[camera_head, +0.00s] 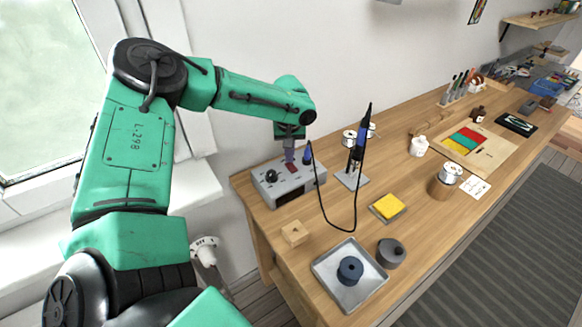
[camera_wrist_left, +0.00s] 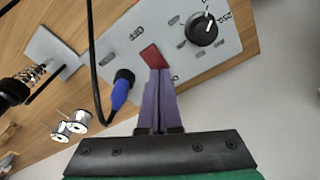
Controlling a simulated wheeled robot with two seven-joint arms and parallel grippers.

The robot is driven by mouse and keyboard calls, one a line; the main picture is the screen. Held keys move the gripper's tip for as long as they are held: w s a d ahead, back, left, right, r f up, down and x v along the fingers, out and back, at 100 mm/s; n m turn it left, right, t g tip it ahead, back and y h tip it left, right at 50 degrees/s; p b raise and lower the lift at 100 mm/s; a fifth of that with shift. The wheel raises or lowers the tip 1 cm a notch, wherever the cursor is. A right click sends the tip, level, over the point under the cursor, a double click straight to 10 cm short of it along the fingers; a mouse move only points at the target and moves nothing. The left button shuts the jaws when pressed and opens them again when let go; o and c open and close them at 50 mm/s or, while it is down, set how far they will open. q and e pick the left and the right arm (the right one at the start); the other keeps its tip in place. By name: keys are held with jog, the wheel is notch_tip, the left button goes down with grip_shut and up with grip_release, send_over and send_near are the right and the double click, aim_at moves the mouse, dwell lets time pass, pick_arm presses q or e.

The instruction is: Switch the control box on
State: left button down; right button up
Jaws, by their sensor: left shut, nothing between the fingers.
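The grey control box (camera_head: 275,187) stands at the left end of the wooden workbench, with a black dial (camera_head: 271,176) on it. In the left wrist view its face (camera_wrist_left: 185,64) shows a red rocker switch (camera_wrist_left: 153,57), the dial (camera_wrist_left: 201,29) and a blue plug (camera_wrist_left: 122,88) with a black cable. My left gripper (camera_head: 290,160) is over the box, pointing down at the switch. In the wrist view its purple fingers (camera_wrist_left: 159,76) are shut and empty, tips at the near edge of the red switch. Whether they touch it I cannot tell. My right gripper is not in view.
A soldering iron stands upright in its holder (camera_head: 352,179) right of the box, its cable looping over the bench (camera_head: 325,215). Nearby are a yellow sponge (camera_head: 388,206), a wooden block (camera_head: 295,233), a metal tray (camera_head: 338,287) and a dark round pot (camera_head: 391,253).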

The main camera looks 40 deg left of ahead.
aim_at(289, 165)
pick_arm(q)
jog(key=shift+f+b, duration=0.45)
jog(key=shift+f, duration=0.1)
notch_tip(289, 165, up, 7)
jog(key=p, duration=0.5)
jog(key=shift+r, duration=0.15)
dwell(0.4)
